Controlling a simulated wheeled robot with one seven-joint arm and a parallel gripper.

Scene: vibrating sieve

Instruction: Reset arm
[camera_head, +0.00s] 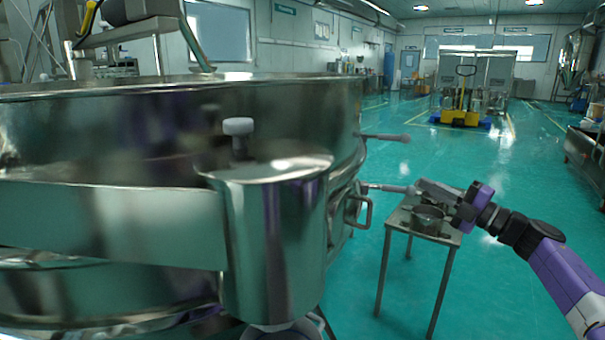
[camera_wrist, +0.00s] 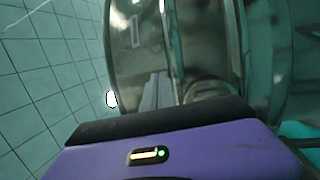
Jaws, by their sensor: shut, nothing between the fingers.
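The vibrating sieve (camera_head: 150,130) is a large round steel machine filling the left of the head view. Its curved shiny wall (camera_wrist: 205,50) also fills the upper middle of the wrist view. A rod-like handle (camera_head: 384,137) sticks out from its upper right side, and a lower one (camera_head: 385,188) points toward my gripper. My gripper (camera_head: 420,187) is at the end of my purple arm, right of the sieve and above a small table. It is shut and empty. I cannot tell whether its tip touches the lower handle. The wrist view shows my purple wrist housing, not the fingertips.
The small metal table (camera_head: 446,237) stands under my gripper, with a round metal pot (camera_head: 428,218) on it. A steel bench (camera_head: 586,155) is at the right edge. A yellow pallet jack (camera_head: 461,117) stands far back. The green floor between is mostly clear.

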